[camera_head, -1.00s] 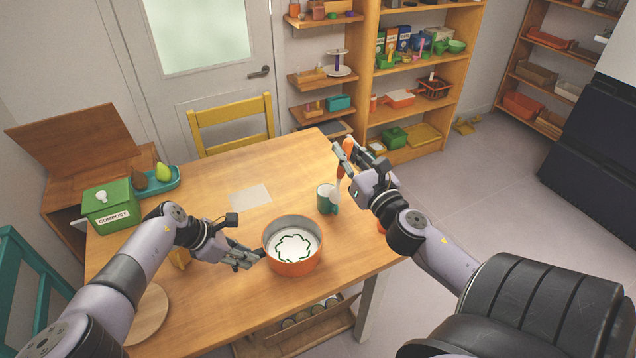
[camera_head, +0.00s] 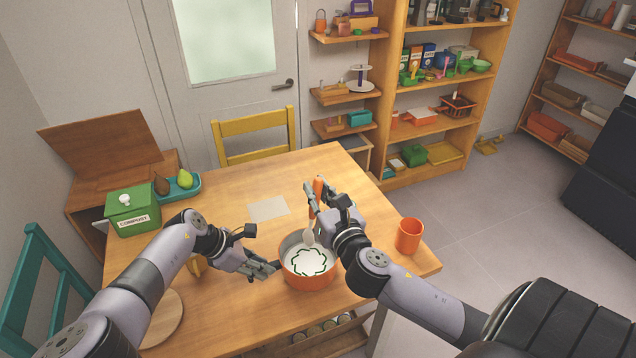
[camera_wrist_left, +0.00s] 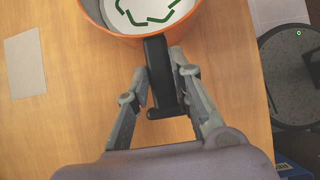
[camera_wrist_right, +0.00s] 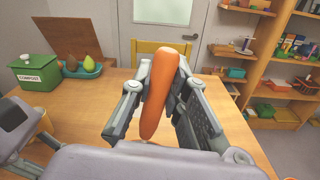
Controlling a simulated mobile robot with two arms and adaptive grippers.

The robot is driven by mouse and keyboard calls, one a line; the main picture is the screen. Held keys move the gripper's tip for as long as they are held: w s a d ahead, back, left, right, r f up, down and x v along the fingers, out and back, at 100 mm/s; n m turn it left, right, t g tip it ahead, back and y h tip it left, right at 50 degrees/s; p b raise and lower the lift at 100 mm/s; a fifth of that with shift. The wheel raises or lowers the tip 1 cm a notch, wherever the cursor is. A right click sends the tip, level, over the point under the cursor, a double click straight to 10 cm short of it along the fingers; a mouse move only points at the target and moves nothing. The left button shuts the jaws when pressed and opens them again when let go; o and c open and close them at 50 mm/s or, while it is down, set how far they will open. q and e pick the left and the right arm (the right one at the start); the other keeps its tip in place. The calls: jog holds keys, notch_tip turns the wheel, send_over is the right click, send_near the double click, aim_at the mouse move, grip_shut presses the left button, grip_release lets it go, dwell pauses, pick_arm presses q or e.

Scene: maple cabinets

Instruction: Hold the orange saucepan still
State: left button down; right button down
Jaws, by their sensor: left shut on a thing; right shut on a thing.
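The orange saucepan (camera_head: 307,281) stands on the wooden table, its white inside marked with a dark green broken outline. Its black handle (camera_wrist_left: 157,65) points toward my left gripper (camera_head: 264,268). In the left wrist view my left gripper (camera_wrist_left: 163,92) is shut on this handle, a finger on each side.
An orange cup (camera_head: 410,235) stands near the table's right edge. A green compost box (camera_head: 132,213) and a teal tray (camera_head: 190,190) with pears are at the back left. A round wooden board (camera_head: 164,318) lies front left. A paper sheet (camera_head: 268,208) lies behind the pan.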

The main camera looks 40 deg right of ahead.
notch_tip(320, 180, down, 8)
dwell(0.9)
jog(key=shift+a, duration=0.1)
